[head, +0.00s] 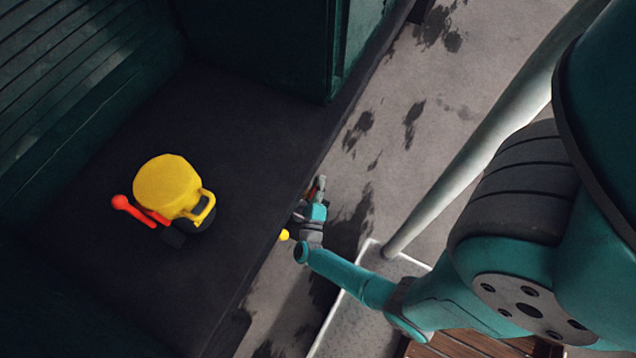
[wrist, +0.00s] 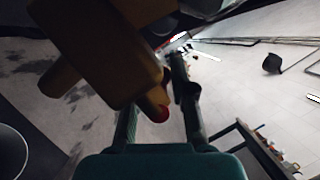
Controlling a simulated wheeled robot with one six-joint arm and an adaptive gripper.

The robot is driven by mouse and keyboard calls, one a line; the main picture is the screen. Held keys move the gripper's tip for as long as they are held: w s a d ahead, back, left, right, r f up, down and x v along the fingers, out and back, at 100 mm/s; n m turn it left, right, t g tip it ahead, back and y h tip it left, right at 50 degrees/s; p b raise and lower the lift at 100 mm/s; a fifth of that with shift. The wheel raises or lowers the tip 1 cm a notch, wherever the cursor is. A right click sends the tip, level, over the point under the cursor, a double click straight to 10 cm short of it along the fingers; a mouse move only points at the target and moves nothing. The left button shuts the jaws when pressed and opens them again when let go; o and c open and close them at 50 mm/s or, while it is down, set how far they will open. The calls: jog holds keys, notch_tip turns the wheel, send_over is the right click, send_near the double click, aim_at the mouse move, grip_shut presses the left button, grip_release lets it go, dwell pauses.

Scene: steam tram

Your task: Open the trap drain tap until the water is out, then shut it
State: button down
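A brass-brown block-shaped fitting (wrist: 100,55) fills the upper left of the wrist view, very close to the camera. A red-tipped stub (wrist: 160,112) points down from it, and in the picture it lies between my fingers. This looks like the drain tap, but its outlet and setting cannot be made out. My gripper (head: 318,188) hangs just outside the dark floor's edge in the head view. In the wrist view my gripper (wrist: 158,75) has its fingers apart. The fitting hides the left fingertip. I cannot tell whether either finger touches the stub.
A small yellow ball-like knob (head: 284,235) shows at the floor's edge beside my gripper. A yellow object with a handle and a red tool (head: 130,207) are on the dark tram floor (head: 235,130). A pale pole (head: 470,160) slants beside my arm. Dark patches mark the grey ground (head: 410,85).

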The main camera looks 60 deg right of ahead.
dwell(0.3)
jog(key=y, duration=0.1)
jog(key=f+m+g+y, duration=0.1)
jog(key=y, duration=0.1)
jog(key=shift+a+f, duration=0.15)
jog(key=shift+f, duration=0.05)
jog(key=shift+a+f+m+g+y, duration=0.15)
jog(key=shift+f+m+g+y, duration=0.15)
jog(key=shift+y, duration=0.4)
jog(key=shift+a+f+m+g+y, duration=0.1)
jog(key=shift+f+m+g+y, duration=0.15)
jog(key=shift+y, duration=0.45)
jog(key=shift+f, duration=0.1)
jog(key=c, duration=1.2)
grip_release()
jog(key=shift+a, duration=0.1)
jog(key=v, duration=1.2)
